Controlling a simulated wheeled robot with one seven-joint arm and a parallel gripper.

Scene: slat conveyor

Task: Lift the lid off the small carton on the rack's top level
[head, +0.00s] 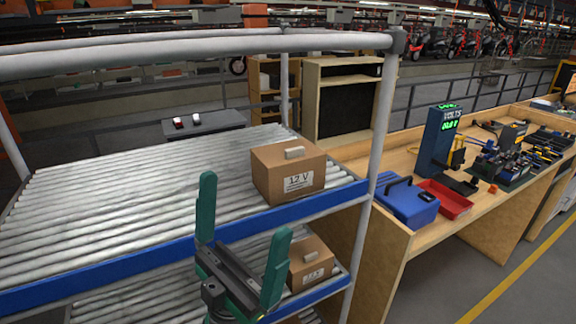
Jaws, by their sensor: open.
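A small brown carton (287,175) labelled "12 V" sits on the rack's top roller level (130,185), near its right front corner.
A grey tube frame (200,52) runs above the top level, with a post (378,150) right of the carton. A wooden workbench at right holds a blue toolbox (407,203), a red tray (445,199) and a dark display tower (437,142). The top rollers left of the carton are clear.

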